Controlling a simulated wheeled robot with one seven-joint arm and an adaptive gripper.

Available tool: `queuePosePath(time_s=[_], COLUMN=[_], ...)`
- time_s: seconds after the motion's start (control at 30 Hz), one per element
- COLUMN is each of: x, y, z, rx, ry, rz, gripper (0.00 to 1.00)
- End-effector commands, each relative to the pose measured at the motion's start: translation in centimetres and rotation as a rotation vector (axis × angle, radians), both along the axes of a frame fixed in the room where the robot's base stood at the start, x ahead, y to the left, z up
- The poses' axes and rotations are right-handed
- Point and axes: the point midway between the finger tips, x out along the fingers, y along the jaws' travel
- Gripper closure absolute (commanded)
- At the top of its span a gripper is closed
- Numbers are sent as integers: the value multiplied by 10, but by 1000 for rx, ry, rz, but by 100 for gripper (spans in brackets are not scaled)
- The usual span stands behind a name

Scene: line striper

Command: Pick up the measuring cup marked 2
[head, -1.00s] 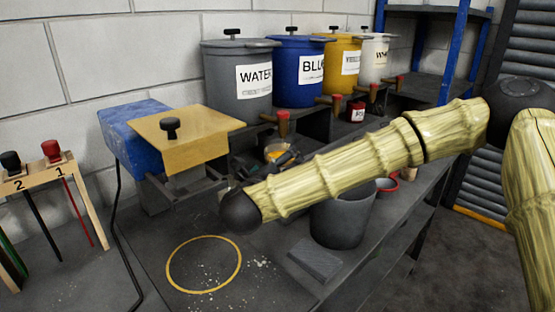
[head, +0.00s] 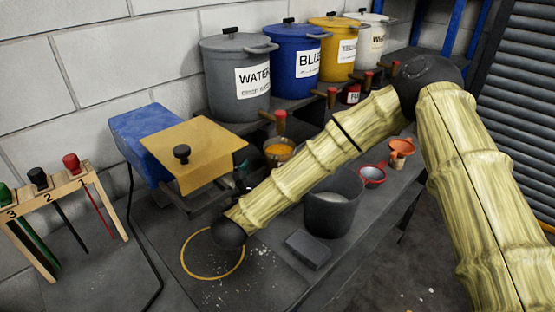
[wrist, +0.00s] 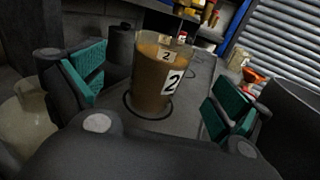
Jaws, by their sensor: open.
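The measuring cup marked 2 (wrist: 158,78) stands upright in the wrist view. It is clear with brown contents and has a white label with a black 2. My gripper (wrist: 157,90) is open, its teal-padded fingers on either side of the cup in the picture, with gaps on both sides. I cannot tell how deep the cup sits between the fingertips.
A dark bucket (head: 333,212), a dark block (head: 308,249), a red-rimmed cup (head: 372,175) and an orange funnel (head: 401,148) stand on the bench. A blue machine with a tan lid (head: 195,165) is at left. A numbered wooden rack (head: 60,196) holds colored sticks. Labeled pots line the back.

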Motion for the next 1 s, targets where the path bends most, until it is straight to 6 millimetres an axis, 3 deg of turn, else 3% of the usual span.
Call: queuePosePath(time_s=[0.33, 0.67, 1.0], x=[40, 59, 94], y=[-14, -23, -38], z=[3, 6, 8], rx=[1, -1, 0], ry=[-3, -3, -2], rz=[-1, -2, -1], gripper=[0, 0, 0])
